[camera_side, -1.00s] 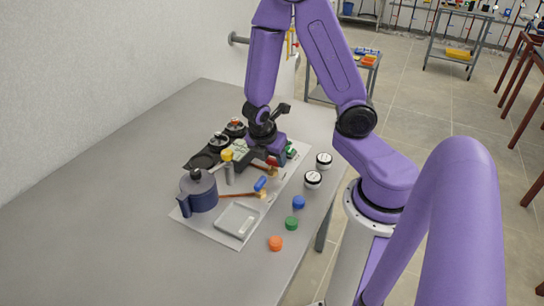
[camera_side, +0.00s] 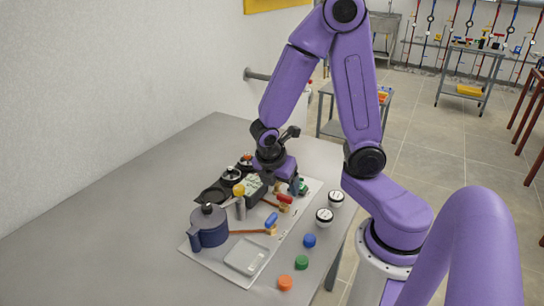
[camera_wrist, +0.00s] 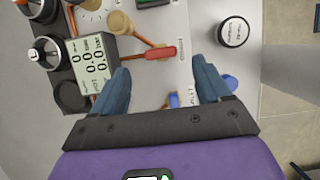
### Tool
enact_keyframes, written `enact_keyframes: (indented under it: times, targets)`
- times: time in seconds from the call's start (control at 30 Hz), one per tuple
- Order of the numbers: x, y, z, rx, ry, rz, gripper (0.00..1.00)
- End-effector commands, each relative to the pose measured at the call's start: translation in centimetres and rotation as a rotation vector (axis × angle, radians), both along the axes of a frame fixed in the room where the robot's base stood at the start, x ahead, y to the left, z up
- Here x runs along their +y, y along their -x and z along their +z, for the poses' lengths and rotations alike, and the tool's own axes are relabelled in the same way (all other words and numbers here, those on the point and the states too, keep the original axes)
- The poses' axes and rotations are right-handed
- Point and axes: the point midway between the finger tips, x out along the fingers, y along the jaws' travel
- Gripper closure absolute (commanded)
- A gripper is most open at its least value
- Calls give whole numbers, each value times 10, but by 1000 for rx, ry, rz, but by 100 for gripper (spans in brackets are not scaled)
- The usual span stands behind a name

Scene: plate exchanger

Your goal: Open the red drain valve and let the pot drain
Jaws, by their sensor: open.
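The red valve handle (camera_side: 284,198) sits on copper-coloured pipework at the right of the rig. In the wrist view the red handle (camera_wrist: 160,53) lies crosswise just beyond my fingertips. My gripper (camera_wrist: 160,68) is open, its two blue fingers wide apart to either side of the handle's line, with nothing held. In the side view my gripper (camera_side: 288,185) hangs low over the rig beside the red handle; contact cannot be told. The dark blue lidded pot (camera_side: 209,230) stands upright at the front left. A pipe runs from it to a blue valve handle (camera_side: 271,220).
A display box (camera_wrist: 93,62) with readouts stands left of the red handle. A shallow tray (camera_side: 246,257) lies before the pot. Two white-topped jars (camera_side: 336,198) and blue (camera_side: 309,240), green (camera_side: 302,262) and orange (camera_side: 286,284) caps line the right side. The table's left is clear.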

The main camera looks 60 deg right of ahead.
Motion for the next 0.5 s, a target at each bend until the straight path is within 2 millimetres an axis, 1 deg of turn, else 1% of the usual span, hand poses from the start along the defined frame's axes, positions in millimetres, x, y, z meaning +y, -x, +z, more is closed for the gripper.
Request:
enact_keyframes:
  times: [0.23,0.5]
  targets:
    - [15,0,34,-4,-6,2,23]
    - [34,0,79,-5,-5,2,23]
